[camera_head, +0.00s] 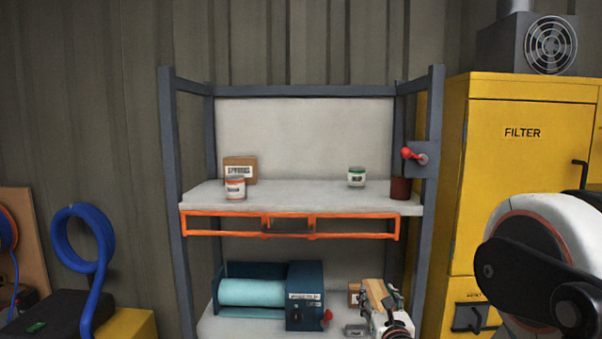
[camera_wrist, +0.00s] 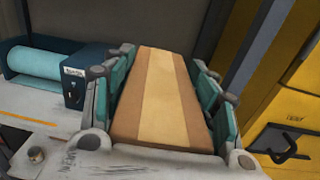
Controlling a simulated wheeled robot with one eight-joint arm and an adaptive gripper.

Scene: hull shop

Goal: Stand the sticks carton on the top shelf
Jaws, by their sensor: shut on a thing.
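A brown carton with a pale tan stripe (camera_wrist: 163,95) fills the middle of the wrist view. My gripper (camera_wrist: 162,98) is shut on it, with green pads against both long sides. No label shows on the held carton, so I cannot read whether it is the sticks carton. In the head view the held carton (camera_head: 376,293) is at the right part of the lower shelf level, with my gripper (camera_head: 388,312) around it. I cannot tell whether it touches the lower shelf. The top shelf (camera_head: 300,195) is a grey board above an orange frame.
On the top shelf stand a labelled cardboard box (camera_head: 240,168), a white tin (camera_head: 235,188), a green-lidded jar (camera_head: 356,177) and a dark red cup (camera_head: 400,188). Its middle is clear. A blue roll dispenser (camera_head: 305,297) stands lower left. A red-knobbed bracket (camera_head: 420,158) is on the right post.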

